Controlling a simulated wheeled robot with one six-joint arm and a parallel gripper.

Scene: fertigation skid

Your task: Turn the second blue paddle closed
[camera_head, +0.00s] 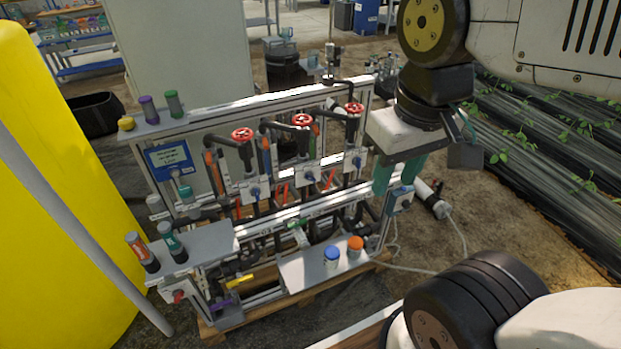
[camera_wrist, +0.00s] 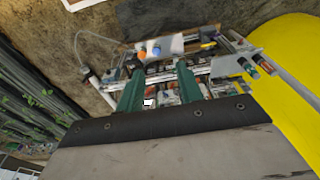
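The fertigation skid has a row of three small blue paddles on pale plates below red handwheels. The left paddle (camera_head: 254,191), the middle paddle (camera_head: 309,178) and the right paddle (camera_head: 357,162) are small in the head view, and their exact angles are hard to tell. My gripper (camera_head: 397,175) hangs at the skid's right end, right of all three paddles, with its green fingers pointing down. In the wrist view my gripper (camera_wrist: 160,88) has its fingers apart with nothing held between them. The skid lies beyond the fingertips there, and I cannot make out the paddles.
Red handwheels (camera_head: 303,121) stand above the paddles. A front shelf (camera_head: 300,272) carries a blue cap (camera_head: 332,256) and an orange cap (camera_head: 355,246). A yellow tank (camera_head: 60,200) stands at left. Bare ground (camera_head: 500,215) lies right of the skid.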

